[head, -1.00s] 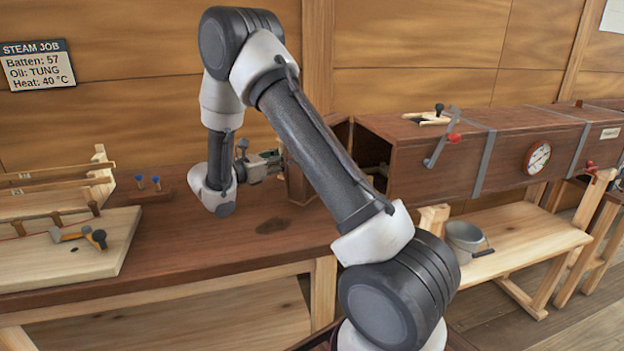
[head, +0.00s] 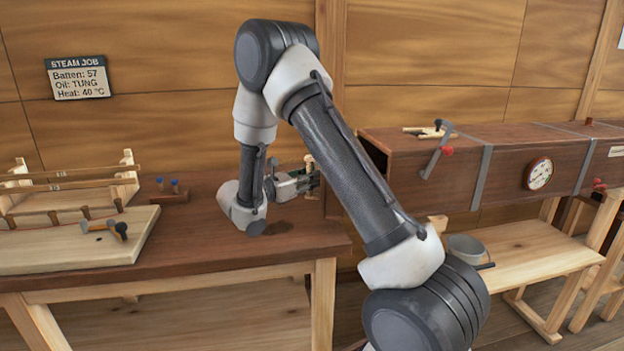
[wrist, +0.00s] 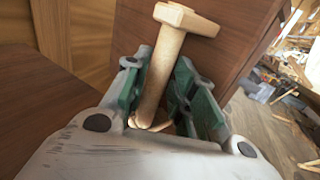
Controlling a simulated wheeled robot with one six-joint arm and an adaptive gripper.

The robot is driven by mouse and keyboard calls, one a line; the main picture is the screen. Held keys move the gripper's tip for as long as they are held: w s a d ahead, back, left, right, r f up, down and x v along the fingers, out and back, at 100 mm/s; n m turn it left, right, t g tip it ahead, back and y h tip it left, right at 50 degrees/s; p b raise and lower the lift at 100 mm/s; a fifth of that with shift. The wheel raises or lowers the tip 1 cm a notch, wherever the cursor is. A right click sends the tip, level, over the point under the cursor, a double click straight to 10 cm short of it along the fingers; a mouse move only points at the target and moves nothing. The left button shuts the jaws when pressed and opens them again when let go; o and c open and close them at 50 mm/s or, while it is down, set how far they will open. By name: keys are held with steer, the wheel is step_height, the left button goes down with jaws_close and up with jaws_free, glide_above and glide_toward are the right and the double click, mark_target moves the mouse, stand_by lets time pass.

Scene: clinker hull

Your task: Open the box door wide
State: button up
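The long brown steam box (head: 465,160) stands at the right, with a red-knobbed lever (head: 436,158) near its left end. Its door (head: 333,192) stands swung out from that end, mostly hidden behind my arm in the head view; its brown panel fills the upper middle of the wrist view (wrist: 225,35). A pale wooden handle (wrist: 158,75) with a crosspiece at its end stands out from the door. My gripper (wrist: 158,88) has its green-padded fingers on both sides of the handle's post, drawn in against it. The gripper also shows beside the door in the head view (head: 300,184).
The brown bench (head: 215,250) lies under my forearm. It holds a pale board and rack (head: 75,240) at the left and a small block with blue pegs (head: 168,194). A grey bucket (head: 466,250) stands below the steam box.

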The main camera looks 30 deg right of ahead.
steer(key=shift+a, duration=0.1)
steer(key=w+a, duration=0.1)
steer(key=a, duration=0.7)
steer(key=shift+a, duration=0.35)
steer(key=shift+w, duration=0.1)
stand_by(0.3)
